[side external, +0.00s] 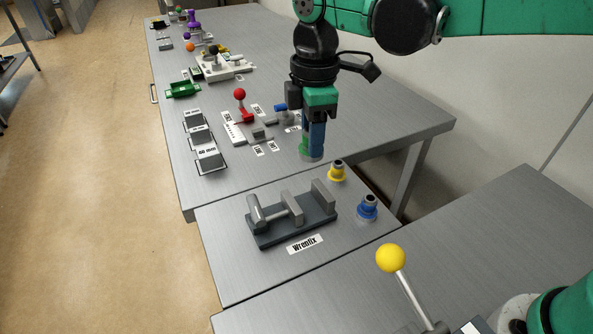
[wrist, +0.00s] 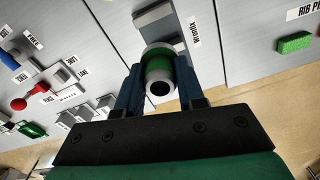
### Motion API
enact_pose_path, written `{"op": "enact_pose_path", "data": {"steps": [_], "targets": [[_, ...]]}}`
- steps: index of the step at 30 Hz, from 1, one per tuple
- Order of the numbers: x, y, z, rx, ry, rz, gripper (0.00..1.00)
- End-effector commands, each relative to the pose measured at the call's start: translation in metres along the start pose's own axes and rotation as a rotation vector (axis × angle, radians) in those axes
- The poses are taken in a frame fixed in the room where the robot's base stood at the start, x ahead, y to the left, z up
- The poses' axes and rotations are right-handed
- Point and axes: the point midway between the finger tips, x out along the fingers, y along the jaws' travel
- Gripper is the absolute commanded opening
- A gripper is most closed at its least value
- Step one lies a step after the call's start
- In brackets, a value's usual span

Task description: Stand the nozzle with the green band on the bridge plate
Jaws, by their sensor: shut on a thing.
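The nozzle with the green band (wrist: 158,68) is between my gripper's fingers in the wrist view, its round grey end with a dark hole facing the camera. In the side external view my gripper (side external: 313,142) is shut on it, pointing down; the nozzle's grey lower end (side external: 311,157) shows below the blue fingers, above the bench. A dark fixture (side external: 265,239) labelled Wrenfix, with grey upright blocks and a lying grey cylinder, stands below and left of my gripper. I cannot tell which part is the bridge plate. The fixture shows partly behind the nozzle in the wrist view (wrist: 153,19).
A yellow-banded nozzle (side external: 337,172) and a blue-banded nozzle (side external: 367,209) stand right of the fixture. A red-knobbed device (side external: 240,112) and several grey blocks are on the farther table. A yellow-knobbed lever (side external: 391,258) rises in front. The bench left of the fixture is clear.

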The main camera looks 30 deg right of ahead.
Motion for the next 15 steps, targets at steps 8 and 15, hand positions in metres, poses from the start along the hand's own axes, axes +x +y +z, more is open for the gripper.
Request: {"op": "enact_pose_path", "data": {"steps": [8, 15], "targets": [[-0.058, 0.0, 0.0, 0.0, 0.0, 0.0, 0.0], [-0.077, -0.004, -0.01, -0.049, 0.0, 0.0, 0.0]]}}
